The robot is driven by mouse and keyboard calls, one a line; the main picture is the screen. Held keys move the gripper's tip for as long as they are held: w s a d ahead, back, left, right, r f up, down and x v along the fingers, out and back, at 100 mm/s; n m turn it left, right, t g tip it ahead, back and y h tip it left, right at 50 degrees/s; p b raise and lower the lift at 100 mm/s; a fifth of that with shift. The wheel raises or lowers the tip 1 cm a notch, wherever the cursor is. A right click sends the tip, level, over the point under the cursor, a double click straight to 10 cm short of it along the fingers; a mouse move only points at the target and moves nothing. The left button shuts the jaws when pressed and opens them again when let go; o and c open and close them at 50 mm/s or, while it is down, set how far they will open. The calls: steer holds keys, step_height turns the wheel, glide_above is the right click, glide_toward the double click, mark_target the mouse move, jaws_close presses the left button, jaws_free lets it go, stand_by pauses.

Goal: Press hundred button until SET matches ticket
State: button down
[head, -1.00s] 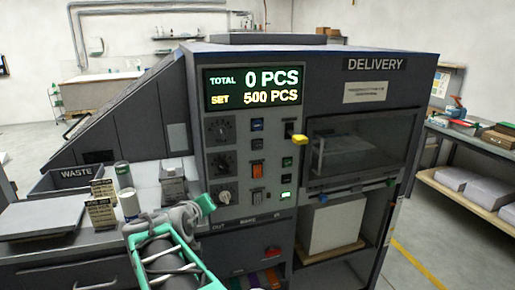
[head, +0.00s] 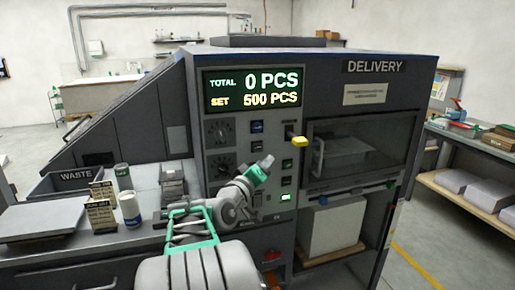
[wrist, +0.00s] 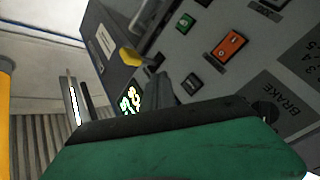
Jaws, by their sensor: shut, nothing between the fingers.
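The display (head: 252,89) on the machine's front reads TOTAL 0 PCS and SET 500 PCS. Two small cards (head: 101,190) stand on the left counter; their text is too small to read. Below the display are small buttons, among them a blue one (head: 257,126), a dark one (head: 287,180) and a lit green one (head: 286,197). I cannot tell which is the hundred button. My gripper (head: 267,161) is shut and empty, in front of the panel's middle, hiding the orange switch in the head view. Contact with the panel is unclear.
In the wrist view an orange rocker (wrist: 229,45), a green button (wrist: 185,22) and a black button (wrist: 192,84) show near a BRAKE label. A yellow knob (head: 300,141) sticks out beside the delivery window (head: 360,150). Cans (head: 130,208) and a waste bin (head: 75,182) are at left.

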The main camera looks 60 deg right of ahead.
steer(key=shift+w+d+p, duration=0.35)
steer(key=shift+w+d, duration=2.25)
steer(key=shift+w+d, duration=0.1)
steer(key=shift+w+d, duration=0.15)
steer(key=shift+d, duration=0.05)
steer(key=shift+w+d, duration=0.3)
steer(key=shift+w, duration=0.05)
stand_by(0.8)
steer(key=shift+s+a+b, duration=0.1)
steer(key=shift+b, duration=0.25)
steer(key=shift+s+a+b, duration=0.35)
steer(key=shift+s+a, duration=0.15)
steer(key=shift+s+a+b, duration=0.85)
steer(key=shift+s+a, duration=0.9)
steer(key=shift+a, duration=0.05)
